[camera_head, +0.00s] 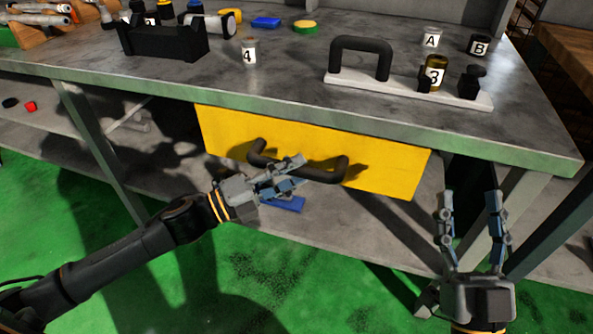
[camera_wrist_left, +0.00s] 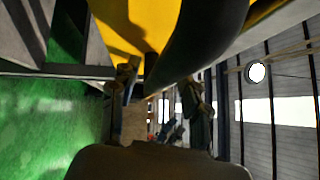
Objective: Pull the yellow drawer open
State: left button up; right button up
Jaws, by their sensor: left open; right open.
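The yellow drawer (camera_head: 385,178) sits under the front edge of the workbench, with no clear gap showing around its front. Its black bow-shaped handle (camera_head: 335,174) runs across the front. My left gripper (camera_head: 299,171) is open at the middle of the handle and overlaps it in the head view. In the left wrist view, the handle (camera_wrist_left: 205,40) looms large just ahead of the open fingers (camera_wrist_left: 160,85), with the yellow drawer front (camera_wrist_left: 135,18) behind it. I cannot tell whether the fingers touch the handle. My right gripper (camera_head: 468,198) is open and empty, pointing up right of the drawer.
The grey workbench (camera_head: 300,95) carries a white plate with a black handle (camera_head: 360,55), a black holder (camera_head: 165,40) and small numbered and lettered pieces. A blue item (camera_head: 285,204) lies on the lower shelf below the drawer. Table legs (camera_head: 100,150) flank it. Green floor is open in front.

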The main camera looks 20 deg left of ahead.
pick_arm(q)
jog(key=shift+w+d, duration=0.3)
jog(key=shift+d, duration=0.1)
grip_shut()
pick_arm(e)
jog(key=shift+s, duration=0.1)
jog(key=shift+r, duration=0.1)
